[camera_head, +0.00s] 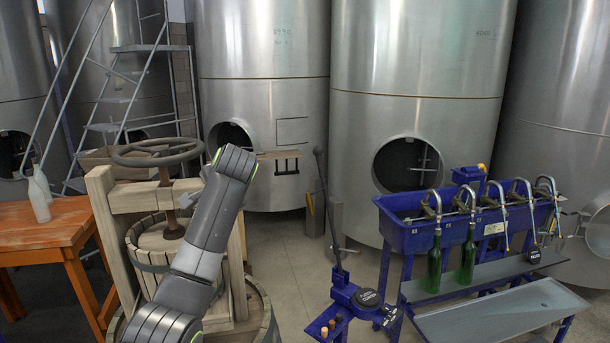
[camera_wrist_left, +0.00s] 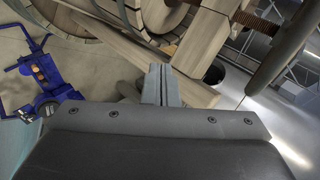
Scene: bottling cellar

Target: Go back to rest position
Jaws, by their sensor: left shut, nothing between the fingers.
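My left gripper (camera_wrist_left: 161,86) shows in the left wrist view with its two grey fingers together and nothing between them. In the head view my left arm (camera_head: 205,240) rises from the bottom, bends at a high elbow and stands in front of a wooden press (camera_head: 110,235). The gripper's fingertips cannot be made out clearly there. In the wrist view, wooden beams of the press (camera_wrist_left: 205,45) are beyond the fingers; I cannot tell how far. My right gripper is in neither view.
A blue corker (camera_head: 360,300), also in the wrist view (camera_wrist_left: 45,75), stands right of the press. A blue filler (camera_head: 400,235) holds green bottles (camera_head: 434,268). Steel tanks (camera_head: 265,60) line the back.

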